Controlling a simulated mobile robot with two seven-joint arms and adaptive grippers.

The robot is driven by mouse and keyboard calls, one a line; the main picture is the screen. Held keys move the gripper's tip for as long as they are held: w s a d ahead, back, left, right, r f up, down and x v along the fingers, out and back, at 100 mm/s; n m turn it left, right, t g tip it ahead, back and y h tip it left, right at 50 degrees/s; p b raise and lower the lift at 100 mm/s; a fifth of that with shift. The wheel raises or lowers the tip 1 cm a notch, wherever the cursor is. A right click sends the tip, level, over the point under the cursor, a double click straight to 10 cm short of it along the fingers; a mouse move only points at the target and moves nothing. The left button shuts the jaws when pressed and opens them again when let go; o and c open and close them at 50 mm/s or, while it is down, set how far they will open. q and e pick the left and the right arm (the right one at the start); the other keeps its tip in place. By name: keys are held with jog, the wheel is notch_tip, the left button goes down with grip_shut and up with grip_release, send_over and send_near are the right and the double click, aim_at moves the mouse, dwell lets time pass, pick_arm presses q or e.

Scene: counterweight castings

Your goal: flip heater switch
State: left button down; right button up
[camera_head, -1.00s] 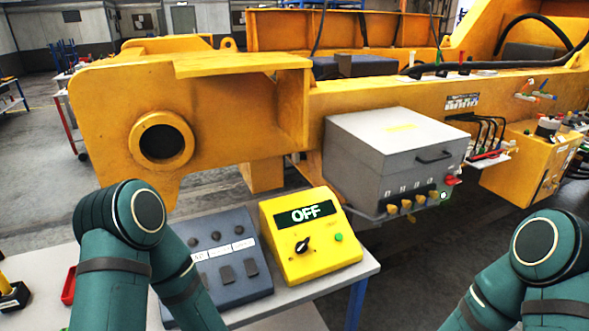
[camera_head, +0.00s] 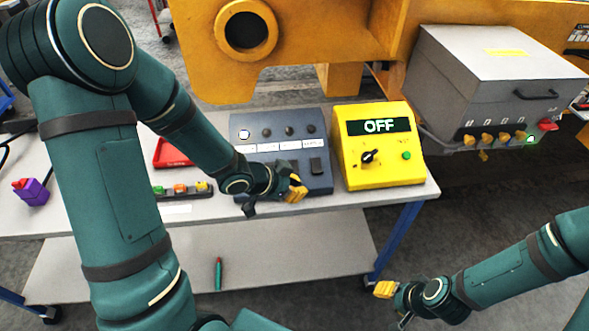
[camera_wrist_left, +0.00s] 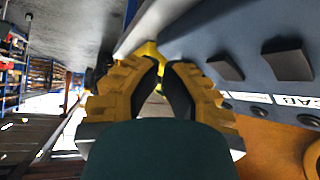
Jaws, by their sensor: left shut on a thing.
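The blue-grey switch panel (camera_head: 320,185) lies on the white table, with a row of small lamps, white labels and dark rocker switches. The leftmost lamp is lit white. The label words are too small to read in the head view. One rocker (camera_head: 317,165) shows at the right. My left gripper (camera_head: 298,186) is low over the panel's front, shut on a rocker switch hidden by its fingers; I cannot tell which. In the left wrist view its yellow fingers (camera_wrist_left: 158,58) converge beside two other rockers (camera_wrist_left: 287,60). My right gripper (camera_head: 386,290) is off the table's front right; its opening is unclear.
A yellow box (camera_head: 385,172) reading OFF, with a knob and green button, stands just right of the panel. A grey cabinet (camera_head: 490,85) hangs on the yellow machine behind. A lower shelf (camera_head: 290,245) is mostly bare.

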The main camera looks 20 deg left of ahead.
pick_arm(q)
jog(key=s+a+r+m+p, duration=0.1)
jog(key=s+a+r+m, duration=0.1)
jog(key=a+r+m, duration=0.4)
notch_tip(320, 180, up, 3)
jog(key=shift+a+r, duration=0.15)
jog(key=shift+a, duration=0.2)
jog(key=b, duration=0.5)
send_over(295, 172)
jog(key=s+d, duration=0.1)
jog(key=s, duration=0.3)
jog(key=f, duration=0.6)
jog(key=shift+w+d+f, duration=0.15)
jog(key=shift+w+f, duration=0.1)
jog(key=shift+f, duration=0.15)
jog(key=shift+w+f+b, duration=0.25)
jog(key=shift+f+b, duration=0.1)
jog(key=shift+f, duration=0.2)
jog(key=shift+w+f+b, duration=0.25)
jog(key=shift+f+b, duration=0.1)
jog(key=shift+f, duration=0.2)
jog(key=shift+w+a+f+b, duration=0.3)
jog(key=shift+f+b, duration=0.05)
jog(key=shift+f, duration=0.3)
jog(key=shift+f, duration=0.1)
